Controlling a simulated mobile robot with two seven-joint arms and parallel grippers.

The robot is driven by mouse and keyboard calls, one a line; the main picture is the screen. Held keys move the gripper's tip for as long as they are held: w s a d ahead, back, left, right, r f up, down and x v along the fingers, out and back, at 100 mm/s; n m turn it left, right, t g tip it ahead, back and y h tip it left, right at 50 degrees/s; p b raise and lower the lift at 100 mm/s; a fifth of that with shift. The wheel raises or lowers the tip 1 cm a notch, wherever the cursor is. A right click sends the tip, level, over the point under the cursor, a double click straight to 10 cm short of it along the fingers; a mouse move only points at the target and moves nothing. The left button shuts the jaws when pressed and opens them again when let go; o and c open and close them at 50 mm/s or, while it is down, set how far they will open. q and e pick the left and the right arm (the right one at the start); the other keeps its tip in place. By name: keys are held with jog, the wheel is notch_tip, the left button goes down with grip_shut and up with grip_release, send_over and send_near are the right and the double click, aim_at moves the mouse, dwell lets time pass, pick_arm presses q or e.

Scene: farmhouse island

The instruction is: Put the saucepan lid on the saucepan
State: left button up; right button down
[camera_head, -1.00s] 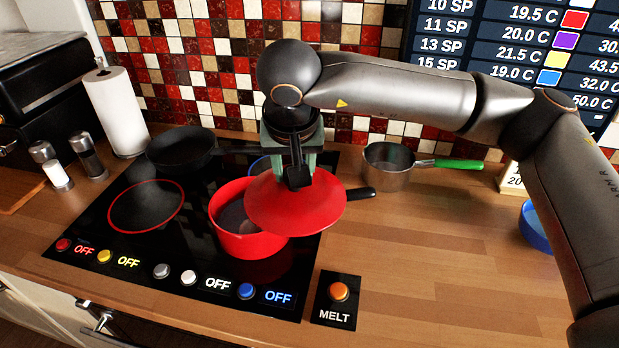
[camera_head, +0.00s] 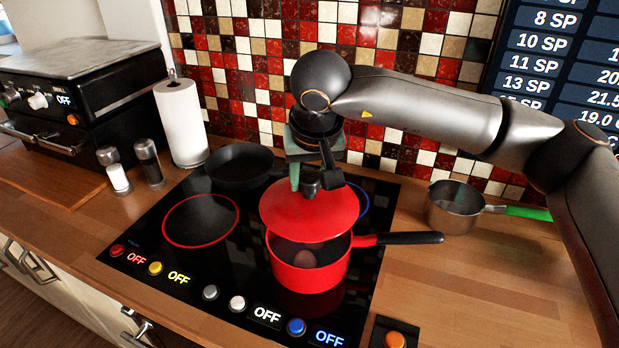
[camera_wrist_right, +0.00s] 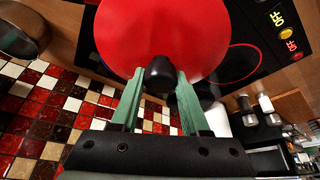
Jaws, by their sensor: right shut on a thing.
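The red saucepan (camera_head: 310,276) stands on the front right of the black hob, its black handle pointing right. Its front inside is visible, with a brownish round patch I cannot identify. The red saucepan lid (camera_head: 310,215) hangs above it, covering the back of its opening in the head view and looking slightly tilted. My right gripper (camera_head: 311,188) is shut on the lid's black knob. In the right wrist view the knob (camera_wrist_right: 160,73) sits between the green fingers and the lid (camera_wrist_right: 165,30) hides the saucepan. My left gripper is not in view.
A black frying pan (camera_head: 240,165) stands at the back left of the hob (camera_head: 175,265). A steel pot with a green handle (camera_head: 452,208) stands right of the hob. A paper towel roll (camera_head: 181,123) and two shakers stand left. The worktop at right front is mostly clear.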

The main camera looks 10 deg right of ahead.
aim_at(310, 199)
jog(key=shift+f+b, duration=2.15)
jog(key=shift+f, duration=0.7)
jog(key=shift+f, duration=0.15)
jog(key=shift+f+b, duration=0.3)
jog(key=shift+b, duration=0.1)
jog(key=shift+f+b, duration=0.5)
jog(key=shift+f, duration=0.05)
jog(key=shift+c, duration=1.6)
grip_release()
jog(key=shift+r+p, duration=2.05)
jog(key=shift+r, duration=1.05)
jog(key=shift+f, duration=0.1)
